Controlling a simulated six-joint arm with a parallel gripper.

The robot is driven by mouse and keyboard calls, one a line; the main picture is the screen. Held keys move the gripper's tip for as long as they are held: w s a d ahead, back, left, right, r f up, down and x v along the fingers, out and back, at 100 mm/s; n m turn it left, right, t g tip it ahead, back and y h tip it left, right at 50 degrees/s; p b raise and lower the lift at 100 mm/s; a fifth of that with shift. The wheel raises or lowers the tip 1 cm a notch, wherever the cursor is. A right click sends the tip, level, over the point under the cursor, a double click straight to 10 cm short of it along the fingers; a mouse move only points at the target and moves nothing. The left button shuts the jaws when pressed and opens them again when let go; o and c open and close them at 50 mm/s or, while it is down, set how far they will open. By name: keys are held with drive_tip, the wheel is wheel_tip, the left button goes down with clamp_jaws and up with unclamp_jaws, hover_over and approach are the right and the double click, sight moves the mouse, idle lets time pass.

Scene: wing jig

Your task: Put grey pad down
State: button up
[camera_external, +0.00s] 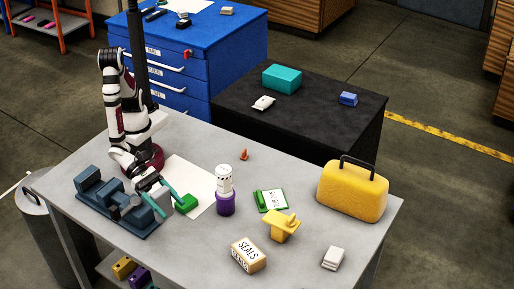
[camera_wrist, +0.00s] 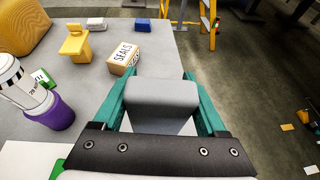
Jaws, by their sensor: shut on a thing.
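My gripper (camera_external: 162,199) is near the front left of the grey table, beside the blue-grey jig (camera_external: 101,192). Its teal fingers are shut on the grey pad, a smooth block with rounded edges. In the wrist view the grey pad (camera_wrist: 162,97) fills the space between the fingertips (camera_wrist: 161,90). In the external view the pad is small and partly hidden by the fingers. I cannot tell whether its underside touches anything. A green block (camera_external: 187,204) lies just right of the gripper, by a white sheet (camera_external: 199,176).
A purple-and-white bottle (camera_external: 225,191) stands right of the sheet. A green-edged card (camera_external: 271,200), yellow stand (camera_external: 282,226), SEALS box (camera_external: 248,255), white block (camera_external: 333,258) and yellow case (camera_external: 352,191) occupy the right side. An orange cone (camera_external: 244,155) stands behind. The front-middle tabletop is mostly clear.

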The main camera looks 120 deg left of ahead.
wheel_tip(320, 180, up, 6)
drive_tip(key=f, duration=0.1)
drive_tip(key=w+a+n+g+y, duration=0.1)
drive_tip(key=w+a+n+y, duration=0.1)
drive_tip(key=a+n+y, duration=0.8)
drive_tip(key=s+a+n+g+y, duration=0.2)
drive_tip(key=s+a+g, duration=0.1)
drive_tip(key=a, duration=0.4)
drive_tip(key=s+a+n+g+y, duration=0.2)
drive_tip(key=s+a+g, duration=0.15)
drive_tip(key=a, duration=0.45)
drive_tip(key=shift+n+g, duration=0.35)
drive_tip(key=shift+n, duration=0.05)
drive_tip(key=shift+w+a+f, duration=0.3)
drive_tip(key=shift+a+f, duration=1.6)
drive_tip(key=shift+f, duration=0.75)
drive_tip(key=shift+w+a+f, duration=0.3)
drive_tip(key=shift+a+f, duration=1.55)
drive_tip(key=shift+f, duration=0.75)
drive_tip(key=shift+w+a+f, duration=0.3)
drive_tip(key=shift+a+f, duration=1.6)
drive_tip(key=shift+f, duration=0.75)
